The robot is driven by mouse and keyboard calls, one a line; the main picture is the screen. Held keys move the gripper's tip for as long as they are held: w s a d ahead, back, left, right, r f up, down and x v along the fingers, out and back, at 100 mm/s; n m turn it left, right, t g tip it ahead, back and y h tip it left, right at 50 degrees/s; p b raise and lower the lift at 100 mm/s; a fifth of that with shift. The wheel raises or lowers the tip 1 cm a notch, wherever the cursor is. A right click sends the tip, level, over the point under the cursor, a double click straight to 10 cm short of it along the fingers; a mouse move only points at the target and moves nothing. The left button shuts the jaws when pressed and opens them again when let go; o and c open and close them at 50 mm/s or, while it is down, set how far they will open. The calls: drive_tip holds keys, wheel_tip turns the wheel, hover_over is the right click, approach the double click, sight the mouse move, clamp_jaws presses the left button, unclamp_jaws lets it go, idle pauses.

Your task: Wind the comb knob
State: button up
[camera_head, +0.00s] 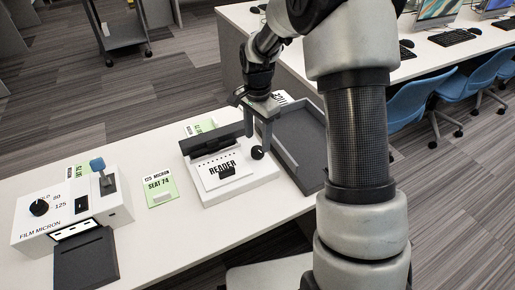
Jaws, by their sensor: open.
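The white device labelled READER (235,193) sits on the white table and has a small round black knob (257,152) on its right side. No label naming a comb knob is readable. My gripper (258,132) is open, with its fingers pointing down just above and behind this knob. I cannot tell whether the fingers touch it or are apart from it.
A dark grey open tray (312,178) lies close on the right of the reader. A green and white SEAT 74 card (161,193) lies between the two devices. A dark flat plate (86,262) is at the front left. My arm hides the right end.

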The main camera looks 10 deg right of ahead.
sight(258, 149)
drive_tip(key=shift+f, duration=2.25)
drive_tip(key=shift+c, duration=0.3)
drive_tip(key=c, duration=1)
